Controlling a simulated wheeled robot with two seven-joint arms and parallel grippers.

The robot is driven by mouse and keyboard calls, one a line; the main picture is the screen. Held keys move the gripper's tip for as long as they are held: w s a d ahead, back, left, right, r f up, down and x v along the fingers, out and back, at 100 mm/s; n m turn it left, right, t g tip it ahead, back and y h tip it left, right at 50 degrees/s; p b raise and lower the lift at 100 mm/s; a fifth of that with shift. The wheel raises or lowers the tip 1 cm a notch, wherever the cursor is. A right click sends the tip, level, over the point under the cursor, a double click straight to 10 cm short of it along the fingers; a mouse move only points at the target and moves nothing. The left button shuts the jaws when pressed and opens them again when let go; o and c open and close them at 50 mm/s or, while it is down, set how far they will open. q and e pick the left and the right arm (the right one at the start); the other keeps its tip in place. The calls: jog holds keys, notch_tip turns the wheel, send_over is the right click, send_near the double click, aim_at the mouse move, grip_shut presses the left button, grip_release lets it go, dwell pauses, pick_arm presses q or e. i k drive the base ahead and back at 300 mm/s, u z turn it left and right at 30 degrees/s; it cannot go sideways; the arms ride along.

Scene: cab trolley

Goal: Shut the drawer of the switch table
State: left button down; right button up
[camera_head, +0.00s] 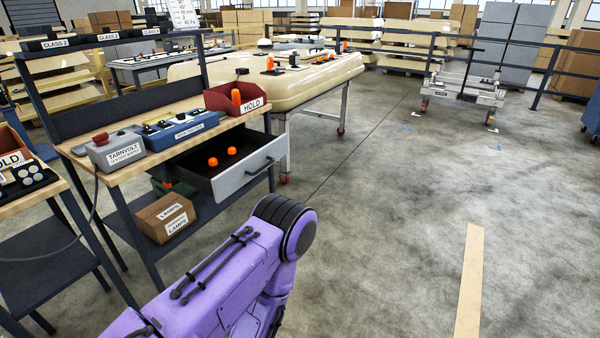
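The switch table (135,165) stands at the left, with a wooden top and a dark frame. Its drawer (249,174) is pulled out toward the right under the table top. The drawer has a light grey front with a dark handle (262,168) and a black interior holding several orange pieces (213,162). A purple link of my own arm rises from the bottom of the view, in front of and below the drawer, apart from it in the picture. Neither of my grippers is in view.
On the table top stand a grey Tarnvolt box (117,151), a blue switch box (180,130) and a red HOLD bin (235,99). A lamps carton (166,216) sits on the lower shelf. A cream cab shell (310,80) stands behind.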

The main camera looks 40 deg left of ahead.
aim_at(257, 151)
jog(key=z, duration=0.15)
jog(key=i, duration=0.95)
jog(key=u, duration=0.65)
jog(key=i, duration=0.7)
jog(key=u, duration=0.8)
